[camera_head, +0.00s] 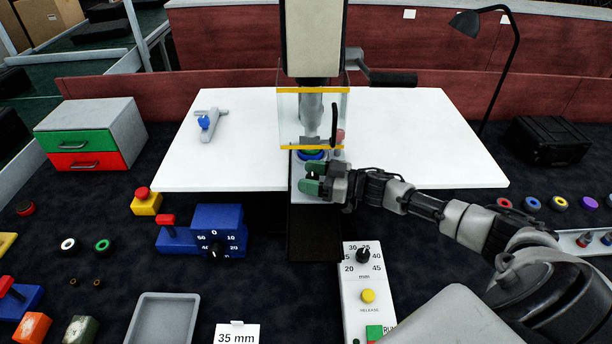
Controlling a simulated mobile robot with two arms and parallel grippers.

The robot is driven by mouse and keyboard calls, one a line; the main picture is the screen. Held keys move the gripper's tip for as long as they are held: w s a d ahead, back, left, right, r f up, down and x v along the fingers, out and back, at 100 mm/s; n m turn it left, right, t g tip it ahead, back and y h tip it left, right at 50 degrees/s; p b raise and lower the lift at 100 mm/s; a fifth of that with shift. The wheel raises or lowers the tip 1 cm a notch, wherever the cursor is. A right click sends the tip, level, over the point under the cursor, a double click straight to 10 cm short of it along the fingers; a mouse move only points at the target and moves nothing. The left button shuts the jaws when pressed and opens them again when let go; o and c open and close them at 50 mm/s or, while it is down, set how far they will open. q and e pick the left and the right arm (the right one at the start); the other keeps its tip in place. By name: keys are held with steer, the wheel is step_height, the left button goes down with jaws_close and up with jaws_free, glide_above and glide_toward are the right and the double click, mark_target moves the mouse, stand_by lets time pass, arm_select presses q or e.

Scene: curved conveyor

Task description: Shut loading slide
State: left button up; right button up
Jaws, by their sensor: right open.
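The loading slide (298,172) shows as a light grey plate at the front of the press (313,40), above a dark rail (314,235). A blue and green round part (311,155) sits at its back, under the press ram (311,112). My right gripper (314,178) comes in from the right with green fingertips, open, over the front of the slide. It hides much of the slide; I cannot tell whether it touches it. My left gripper is not in view.
A clear guard with yellow edges (312,91) surrounds the ram. A white table (420,130) spreads on both sides. A control panel (352,270) stands in front, a blue dial box (222,226) to the left, and a grey tray (137,325) at the lower left.

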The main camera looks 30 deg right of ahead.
steer(key=b+v, duration=0.2)
steer(key=v, duration=0.7)
steer(key=shift+d, duration=0.35)
steer(key=shift+s, duration=0.15)
